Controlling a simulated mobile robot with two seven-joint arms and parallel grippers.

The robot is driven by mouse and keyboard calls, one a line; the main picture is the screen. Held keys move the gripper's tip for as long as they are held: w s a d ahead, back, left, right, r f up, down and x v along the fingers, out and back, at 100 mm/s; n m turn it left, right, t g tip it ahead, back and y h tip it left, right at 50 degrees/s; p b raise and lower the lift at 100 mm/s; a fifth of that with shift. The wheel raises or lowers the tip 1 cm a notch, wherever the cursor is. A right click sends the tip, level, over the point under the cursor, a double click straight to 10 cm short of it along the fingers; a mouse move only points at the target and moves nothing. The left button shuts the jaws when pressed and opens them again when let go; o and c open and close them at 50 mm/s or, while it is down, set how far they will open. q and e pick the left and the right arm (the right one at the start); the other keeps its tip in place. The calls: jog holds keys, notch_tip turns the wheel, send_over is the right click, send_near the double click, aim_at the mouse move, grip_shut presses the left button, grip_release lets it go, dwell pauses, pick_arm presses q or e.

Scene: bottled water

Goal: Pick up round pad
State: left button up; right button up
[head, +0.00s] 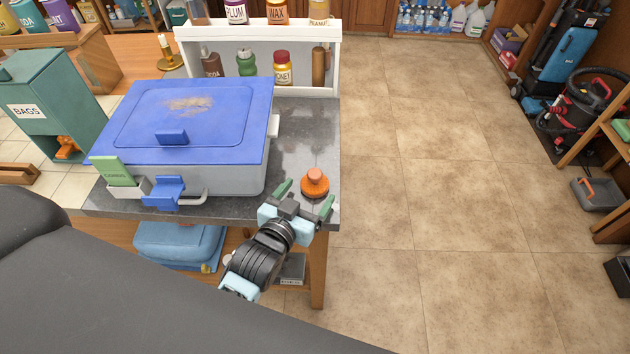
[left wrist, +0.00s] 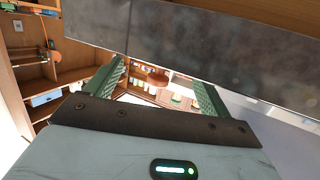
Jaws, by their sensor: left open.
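The round pad (head: 315,183) is orange with a small round knob on top. In the head view it sits near the right front corner of the grey stone counter (head: 235,206). My left gripper (head: 305,197) is open and empty, at the counter's front edge just on the near side of the pad. Its green fingers are spread, and the pad shows just beyond them. My right gripper is not in view.
A blue-lidded grey bin (head: 193,120) takes up the counter's left part, with a green card (head: 113,171) at its front. A white shelf (head: 328,60) with bottles and jars stands behind. A green BAGS box (head: 52,112) is at left. Tiled floor (head: 430,180) is clear at right.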

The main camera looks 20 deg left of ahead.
aim_at(313, 184)
pick_arm(q)
jog(key=shift+w, duration=0.35)
jog(key=shift+x, duration=2.2)
jog(key=shift+c, duration=0.4)
jog(key=c, duration=1)
